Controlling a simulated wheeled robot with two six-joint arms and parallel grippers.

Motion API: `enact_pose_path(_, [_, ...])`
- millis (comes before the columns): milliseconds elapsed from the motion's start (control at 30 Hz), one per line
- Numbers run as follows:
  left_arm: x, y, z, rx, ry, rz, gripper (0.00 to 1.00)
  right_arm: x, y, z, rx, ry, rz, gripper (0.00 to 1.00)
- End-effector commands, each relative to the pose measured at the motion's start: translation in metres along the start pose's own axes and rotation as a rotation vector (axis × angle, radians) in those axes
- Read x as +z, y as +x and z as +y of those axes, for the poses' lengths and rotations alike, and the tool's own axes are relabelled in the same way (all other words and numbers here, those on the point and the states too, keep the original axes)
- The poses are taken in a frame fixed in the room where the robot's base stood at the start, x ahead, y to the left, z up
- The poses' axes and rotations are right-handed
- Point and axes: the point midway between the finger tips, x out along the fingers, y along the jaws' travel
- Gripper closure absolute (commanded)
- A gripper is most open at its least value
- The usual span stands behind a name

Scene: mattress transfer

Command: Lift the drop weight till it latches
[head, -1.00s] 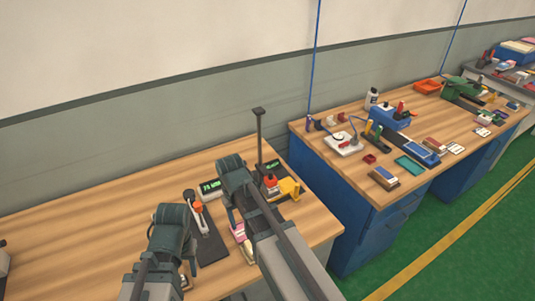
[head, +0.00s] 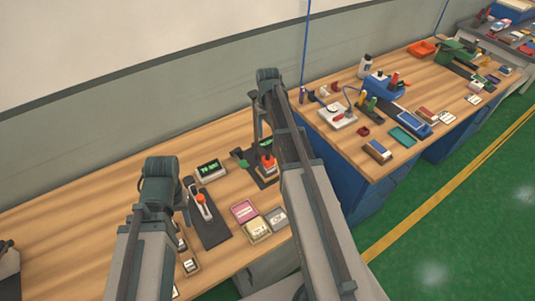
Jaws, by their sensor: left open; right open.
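A drop-weight rig on a dark base (head: 266,182) stands near the right end of the near bench, with a red-orange part (head: 268,163), a green part (head: 243,163) and a small display (head: 265,144). My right arm hides its right side and most of its column, and I cannot pick out the weight. My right gripper (head: 258,118) is raised above the rig, open, its fingers mostly hidden by my own wrist. My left gripper (head: 184,195) is open and low, left of a dark plate fixture (head: 211,232) with an orange-and-white handle (head: 202,205); its fingertips are mostly hidden.
A green-lit display box (head: 210,170) stands behind the plate fixture. A pink box (head: 243,211), a cream box (head: 256,230) and a grey box (head: 277,218) sit near the front edge. A blue cabinet bench (head: 365,190) with several items stands right.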

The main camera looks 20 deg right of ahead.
Motion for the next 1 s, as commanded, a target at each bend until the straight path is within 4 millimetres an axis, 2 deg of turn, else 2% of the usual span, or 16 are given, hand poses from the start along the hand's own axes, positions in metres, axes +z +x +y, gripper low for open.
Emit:
enact_pose_path(33, [-0.001, 0.009, 0.001, 0.000, 0.001, 0.000, 0.50, 0.000, 0.009, 0.000, 0.000, 0.000, 0.000, 0.43])
enact_pose_path(800, [-0.007, 0.113, 0.011, -0.001, 0.003, 0.000, 0.50, 0.000, 0.114, 0.000, 0.000, 0.000, 0.000, 0.43])
enact_pose_path(1000, [-0.007, 0.127, 0.012, -0.001, 0.003, 0.000, 0.50, 0.000, 0.127, 0.000, 0.000, 0.000, 0.000, 0.43])
